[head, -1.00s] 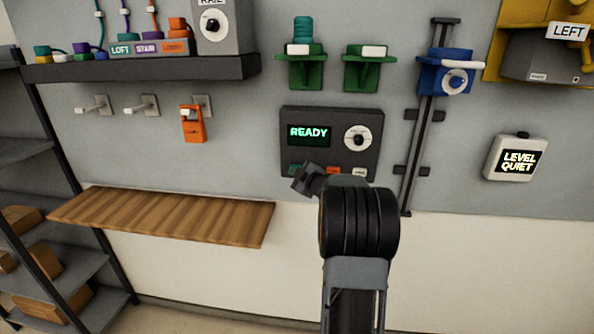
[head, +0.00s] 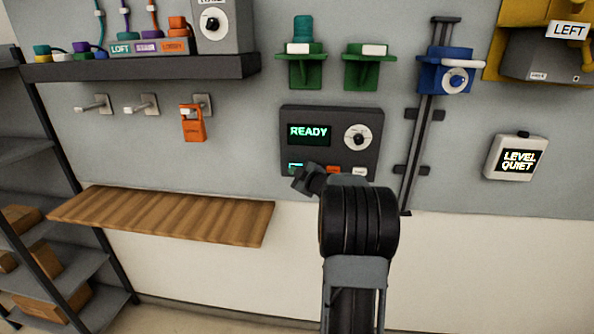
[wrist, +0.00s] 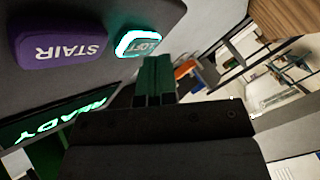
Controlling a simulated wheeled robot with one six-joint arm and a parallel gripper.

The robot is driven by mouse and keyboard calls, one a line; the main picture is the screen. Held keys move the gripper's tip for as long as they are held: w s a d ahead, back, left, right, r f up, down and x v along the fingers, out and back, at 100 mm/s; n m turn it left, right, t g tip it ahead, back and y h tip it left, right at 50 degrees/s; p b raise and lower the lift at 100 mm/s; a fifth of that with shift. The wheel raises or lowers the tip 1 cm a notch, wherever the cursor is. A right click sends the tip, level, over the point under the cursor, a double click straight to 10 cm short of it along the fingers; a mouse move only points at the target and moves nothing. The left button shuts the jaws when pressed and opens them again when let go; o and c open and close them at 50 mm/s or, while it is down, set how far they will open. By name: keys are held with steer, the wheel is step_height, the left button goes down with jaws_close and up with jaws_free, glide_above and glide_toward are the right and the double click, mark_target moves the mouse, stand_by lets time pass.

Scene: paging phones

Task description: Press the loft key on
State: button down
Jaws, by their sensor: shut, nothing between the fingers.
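The loft key (wrist: 140,43) is a teal button with a bright, glowing rim in the wrist view. In the head view it shows as a small lit key (head: 295,167) at the lower left of the dark panel (head: 345,118). My gripper (head: 300,180) is just below that key in the head view. In the wrist view its shut, empty fingers (wrist: 155,62) end right beside the key's lower edge. I cannot tell whether they touch it. The panel's screen (head: 309,134) reads READY.
A purple STAIR key (wrist: 60,40) sits beside the loft key. An orange-red key (head: 333,170) and a white key (head: 360,172) are farther right. A wooden shelf (head: 165,215) juts out at lower left, and a blue slider (head: 446,70) is on a rail at right.

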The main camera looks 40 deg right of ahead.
steer(key=shift+s+a, duration=0.1)
steer(key=shift+s+a+b, duration=1)
steer(key=shift+s+a, duration=1.05)
steer(key=shift+s, duration=0.1)
steer(key=s+d+f+m+g+h, duration=0.4)
steer(key=s+f+m+g+h, duration=0.35)
steer(key=f+m, duration=0.2)
steer(key=s+a+g+y, duration=0.1)
steer(key=s+a+y, duration=0.1)
steer(key=s+a, duration=0.3)
steer(key=s+a+g+y, duration=0.2)
steer(key=s+a, duration=0.3)
steer(key=a, duration=0.9)
steer(key=s+a+g+y, duration=0.2)
steer(key=s+a, duration=0.3)
steer(key=a, duration=0.4)
steer(key=shift+a+r+m+y, duration=0.25)
steer(key=shift+r+m+y, duration=0.1)
steer(key=shift+y, duration=0.1)
